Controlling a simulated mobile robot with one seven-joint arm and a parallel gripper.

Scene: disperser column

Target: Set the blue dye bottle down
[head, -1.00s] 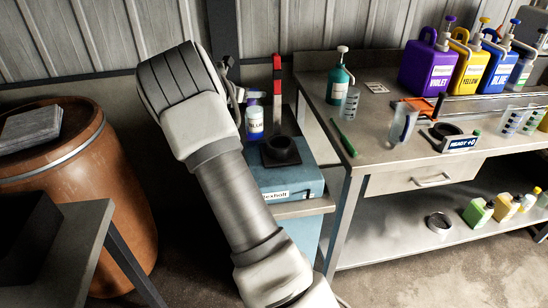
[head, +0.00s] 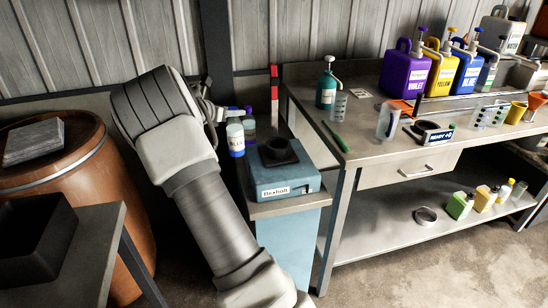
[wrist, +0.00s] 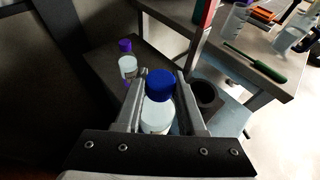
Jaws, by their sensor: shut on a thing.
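The blue dye bottle (head: 236,141), white with a blue base band and a label reading BLUE, is held upright beside the left edge of the blue scale. In the wrist view the bottle (wrist: 158,113) has a dark blue cap and sits between both fingers. My gripper (wrist: 157,84) is shut on it; in the head view the gripper (head: 232,113) is partly hidden by my arm. I cannot tell whether the bottle's base touches a surface.
A purple-capped bottle (wrist: 128,66) stands close by on a dark surface. The blue scale (head: 284,178) carries a black round holder (head: 278,152). A red-and-white post (head: 274,95) stands behind. The metal bench (head: 365,148) is to the right.

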